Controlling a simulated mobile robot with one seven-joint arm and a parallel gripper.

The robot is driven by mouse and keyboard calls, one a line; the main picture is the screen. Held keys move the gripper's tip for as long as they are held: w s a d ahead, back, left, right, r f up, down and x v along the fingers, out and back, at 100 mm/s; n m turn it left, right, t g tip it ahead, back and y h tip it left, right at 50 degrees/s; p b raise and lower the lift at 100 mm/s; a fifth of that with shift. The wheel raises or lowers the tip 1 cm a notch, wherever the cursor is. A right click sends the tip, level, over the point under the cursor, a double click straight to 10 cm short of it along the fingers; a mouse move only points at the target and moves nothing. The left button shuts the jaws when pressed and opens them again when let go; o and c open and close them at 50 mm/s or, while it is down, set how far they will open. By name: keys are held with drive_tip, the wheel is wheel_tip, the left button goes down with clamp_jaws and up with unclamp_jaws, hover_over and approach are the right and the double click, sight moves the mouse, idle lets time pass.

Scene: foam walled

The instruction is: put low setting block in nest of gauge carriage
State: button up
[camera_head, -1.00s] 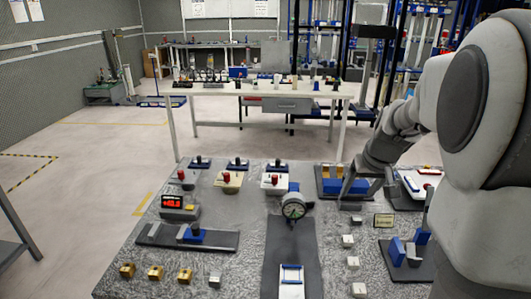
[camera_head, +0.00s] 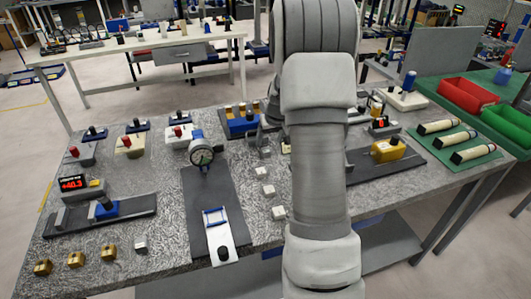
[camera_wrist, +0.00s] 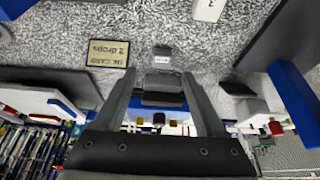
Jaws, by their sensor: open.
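The gauge carriage is a white slide (camera_head: 222,243) with a blue-framed nest (camera_head: 214,217), lying on a dark base plate under a round dial gauge (camera_head: 202,156). The nest looks empty. Several small grey blocks with pale tops stand in a column right of the plate, such as this one (camera_head: 267,190). I cannot read which is the low setting block. In the wrist view, my gripper (camera_wrist: 160,85) is open, its fingers on either side of a dark grey block (camera_wrist: 162,88) with a small white label beyond it. Contact cannot be told. My arm largely hides the gripper in the head view.
Brass blocks (camera_head: 76,260) stand front left, near a rail with a blue slider (camera_head: 106,208). A blue holder (camera_head: 240,127) stands behind the grey blocks. Red bins (camera_head: 466,95) are on the right bench.

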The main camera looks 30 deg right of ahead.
sight(266, 150)
drive_tip(key=shift+x, duration=3.05)
drive_tip(key=shift+a, duration=0.15)
clamp_jaws()
